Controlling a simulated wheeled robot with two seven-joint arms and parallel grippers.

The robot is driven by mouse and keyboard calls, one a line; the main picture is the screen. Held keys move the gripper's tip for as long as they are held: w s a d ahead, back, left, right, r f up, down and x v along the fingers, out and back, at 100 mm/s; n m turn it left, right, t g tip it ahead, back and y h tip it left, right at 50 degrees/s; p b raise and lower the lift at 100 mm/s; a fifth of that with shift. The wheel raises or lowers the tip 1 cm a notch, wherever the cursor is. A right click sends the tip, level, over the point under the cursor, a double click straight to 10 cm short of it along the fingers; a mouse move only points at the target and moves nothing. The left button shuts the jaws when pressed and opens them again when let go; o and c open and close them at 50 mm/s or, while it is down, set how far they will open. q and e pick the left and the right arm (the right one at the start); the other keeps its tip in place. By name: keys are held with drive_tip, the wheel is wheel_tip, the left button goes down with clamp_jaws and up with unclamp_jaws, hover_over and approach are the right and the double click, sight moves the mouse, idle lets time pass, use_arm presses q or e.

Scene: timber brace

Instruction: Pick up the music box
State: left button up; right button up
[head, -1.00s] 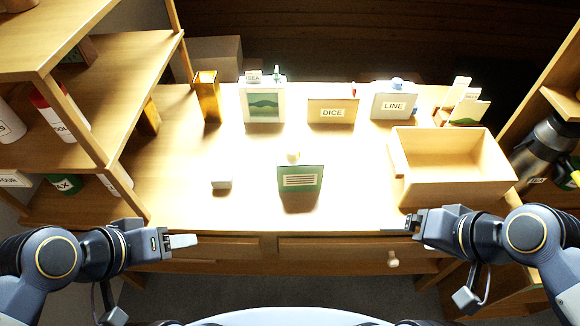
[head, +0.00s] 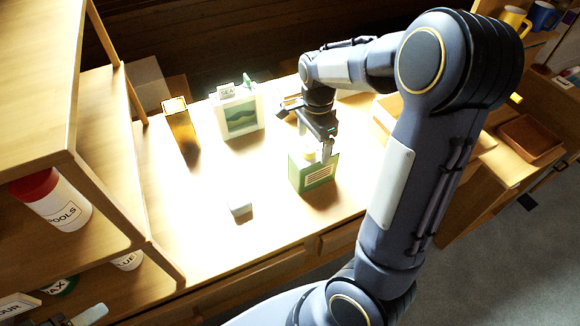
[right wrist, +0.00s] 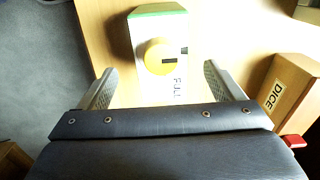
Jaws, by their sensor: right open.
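A green-fronted box (head: 316,174) with a striped label and a round knob on top stands upright on the table; I take it as the music box, though no name on it says so. In the right wrist view this box (right wrist: 178,22) shows its pale top, green edge and yellow knob, with partly readable lettering. My right gripper (head: 322,142) is just above it, open and empty. In the wrist view its fingers (right wrist: 160,84) are spread to either side, short of the knob. Only a fingertip of my left gripper (head: 90,315) shows at the lower left.
A white picture box (head: 238,112) and an amber container (head: 181,125) stand behind to the left. A small white block (head: 240,205) lies nearer the front. The DICE box (right wrist: 285,95) is close on the right in the wrist view. Shelves (head: 40,110) border the left.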

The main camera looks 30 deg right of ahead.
sight(311, 159)
drive_tip(key=shift+w+a+f, duration=0.1)
drive_tip(key=shift+f, duration=0.35)
wheel_tip(311, 159, down, 7)
drive_tip(key=shift+c, duration=0.2)
drive_tip(key=c, duration=1.2)
drive_tip(key=shift+o, duration=0.2)
drive_tip(key=shift+r, duration=0.15)
